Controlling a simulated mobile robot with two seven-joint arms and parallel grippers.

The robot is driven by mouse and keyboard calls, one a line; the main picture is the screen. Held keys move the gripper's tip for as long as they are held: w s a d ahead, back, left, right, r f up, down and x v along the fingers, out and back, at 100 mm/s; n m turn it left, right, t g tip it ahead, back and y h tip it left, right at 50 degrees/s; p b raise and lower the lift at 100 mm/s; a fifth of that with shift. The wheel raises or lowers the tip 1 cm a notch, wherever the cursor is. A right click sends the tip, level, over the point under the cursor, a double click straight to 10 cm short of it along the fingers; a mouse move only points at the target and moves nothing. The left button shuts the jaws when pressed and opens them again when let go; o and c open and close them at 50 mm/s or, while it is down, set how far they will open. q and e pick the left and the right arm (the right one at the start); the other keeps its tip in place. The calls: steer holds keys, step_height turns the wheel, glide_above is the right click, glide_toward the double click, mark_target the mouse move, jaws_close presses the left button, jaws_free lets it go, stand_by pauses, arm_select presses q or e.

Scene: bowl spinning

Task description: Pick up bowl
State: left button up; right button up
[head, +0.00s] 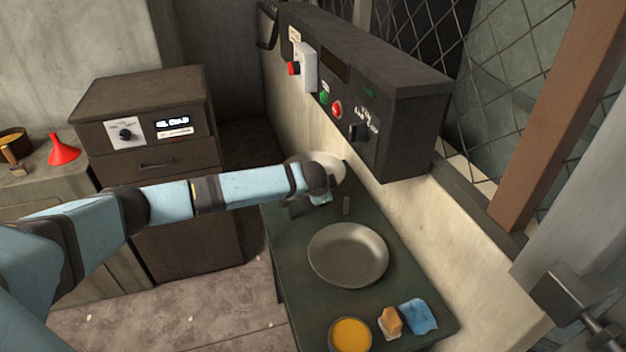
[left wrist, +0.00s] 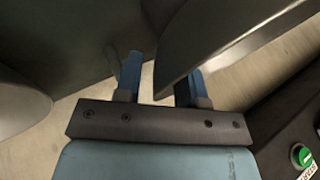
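A pale bowl (head: 330,163) stands at the far end of the dark green table (head: 290,244), partly hidden behind my left wrist. My left gripper (head: 320,199) is over that end of the table, beside this bowl. In the left wrist view its two blue fingers (left wrist: 157,78) are apart. A grey bowl edge (left wrist: 222,45) reaches between them and hides the tip of the right finger. A gap shows between this edge and the left finger. A wide, shallow metal bowl (head: 348,254) sits mid-table, nearer than the gripper. My right gripper is not in view.
A yellow-filled bowl (head: 350,335), an orange-brown block (head: 390,321) and a blue cloth-like piece (head: 419,316) sit at the table's near end. A dark control box (head: 400,105) overhangs the table's right side. A dark cabinet (head: 150,125) stands behind my arm.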

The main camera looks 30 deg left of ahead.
arm_select(q)
jaws_close()
step_height(320, 180, up, 10)
steer(key=shift+r, duration=0.1)
stand_by(0.5)
